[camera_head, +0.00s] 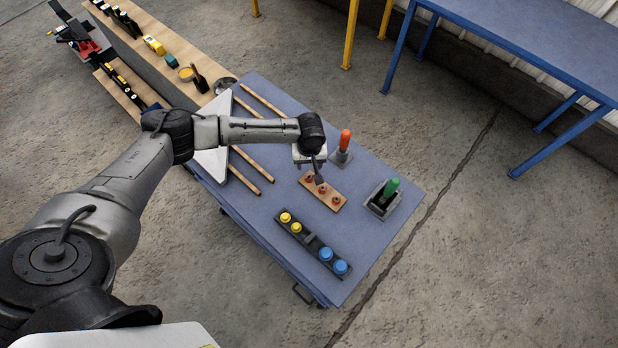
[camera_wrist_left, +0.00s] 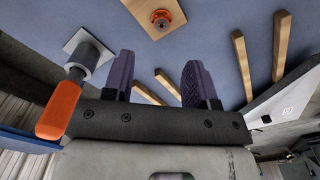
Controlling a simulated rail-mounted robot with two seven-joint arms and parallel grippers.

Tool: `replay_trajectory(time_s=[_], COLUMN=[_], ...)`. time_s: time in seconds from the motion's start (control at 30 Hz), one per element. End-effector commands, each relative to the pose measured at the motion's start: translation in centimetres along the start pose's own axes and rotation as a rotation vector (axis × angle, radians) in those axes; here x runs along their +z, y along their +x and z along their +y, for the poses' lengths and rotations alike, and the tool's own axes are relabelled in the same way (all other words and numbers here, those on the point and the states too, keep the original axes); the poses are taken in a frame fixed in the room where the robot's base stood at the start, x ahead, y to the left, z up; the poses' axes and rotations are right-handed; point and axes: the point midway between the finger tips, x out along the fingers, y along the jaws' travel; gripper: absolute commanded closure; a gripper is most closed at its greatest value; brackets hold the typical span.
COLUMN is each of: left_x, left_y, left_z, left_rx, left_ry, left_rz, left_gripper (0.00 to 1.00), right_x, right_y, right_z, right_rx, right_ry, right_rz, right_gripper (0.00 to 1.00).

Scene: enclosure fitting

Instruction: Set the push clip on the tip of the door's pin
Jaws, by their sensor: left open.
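My left gripper (camera_head: 318,178) is over the blue table, close to a wooden strip (camera_head: 334,203) that carries several small red-orange clips (camera_head: 322,189). In the left wrist view its two purple-grey fingers (camera_wrist_left: 157,78) stand apart with nothing between them. One red-orange clip (camera_wrist_left: 161,18) on the wooden strip (camera_wrist_left: 145,8) shows beyond the fingertips, apart from them. A white panel (camera_head: 212,166), perhaps the door, lies at the table's left, partly hidden by my left arm; its edge also shows in the left wrist view (camera_wrist_left: 285,100). I cannot make out its pin. My right gripper is out of view.
An orange-handled tool (camera_head: 345,139) stands upright beside the gripper; a green-handled one (camera_head: 391,187) sits in a grey holder. A dark rack (camera_head: 311,242) holds yellow and blue buttons. Wooden rods (camera_head: 252,170) lie near the panel.

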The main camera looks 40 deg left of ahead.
Motion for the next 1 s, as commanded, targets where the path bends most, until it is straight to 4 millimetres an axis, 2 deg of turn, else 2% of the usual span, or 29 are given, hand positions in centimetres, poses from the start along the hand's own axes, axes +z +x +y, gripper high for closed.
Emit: replay_trajectory(time_s=[0.03,0.2,0.47,0.73,1.0], left_x=[0.1,0.0,0.0,-0.2,-0.2], left_y=[0.8,2.6,3.9,7.4,8.5], left_z=[0.0,0.0,0.0,-0.1,-0.1], left_rx=[-0.002,0.0,0.0,0.0,0.001], left_ry=[0.0,0.001,0.002,0.003,0.003], left_rz=[0.0,0.0,0.0,0.0,0.0], left_gripper=[0.48,0.48,0.48,0.48,0.48], right_x=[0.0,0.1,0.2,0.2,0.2], right_y=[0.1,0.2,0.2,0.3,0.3], right_z=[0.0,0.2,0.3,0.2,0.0], right_rx=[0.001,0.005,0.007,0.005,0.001], right_ry=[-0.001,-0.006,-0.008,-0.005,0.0], right_rz=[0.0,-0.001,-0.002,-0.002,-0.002], right_gripper=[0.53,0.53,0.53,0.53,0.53])
